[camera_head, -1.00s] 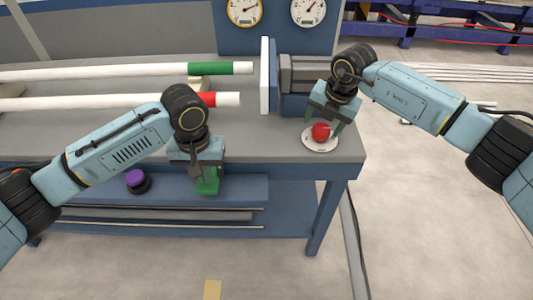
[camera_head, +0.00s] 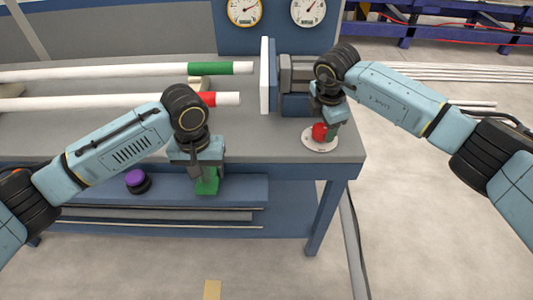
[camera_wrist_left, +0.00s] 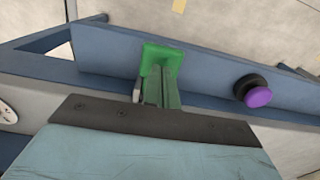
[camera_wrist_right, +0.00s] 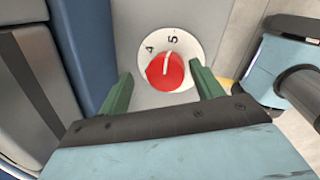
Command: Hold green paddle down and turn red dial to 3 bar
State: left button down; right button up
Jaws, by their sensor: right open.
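The green paddle (camera_head: 208,187) sits at the bench's front, below my left gripper (camera_head: 205,174). In the left wrist view the gripper's fingers (camera_wrist_left: 160,92) are together over the paddle (camera_wrist_left: 163,55), apparently against it; the exact contact is hidden. The red dial (camera_head: 319,131) sits on a white round scale (camera_head: 321,146) at the bench's front right corner. My right gripper (camera_head: 330,126) is over it. In the right wrist view its open fingers (camera_wrist_right: 163,92) stand either side of the dial (camera_wrist_right: 166,72), apart from it.
Two round gauges (camera_head: 244,10) (camera_head: 308,10) hang on the blue panel behind. White pipes with a green band (camera_head: 210,68) and a red band (camera_head: 207,99) lie on the left. A purple knob (camera_head: 135,178) is left of the paddle. A grey vise-like block (camera_head: 299,85) stands behind the dial.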

jog(key=m, duration=0.3)
jog(key=shift+h, duration=0.4)
jog(key=shift+f, duration=0.1)
jog(key=shift+f, duration=0.75)
jog(key=shift+r, duration=0.1)
jog(key=c, duration=0.7)
jog(key=shift+c, duration=0.4)
jog(key=shift+r, duration=0.1)
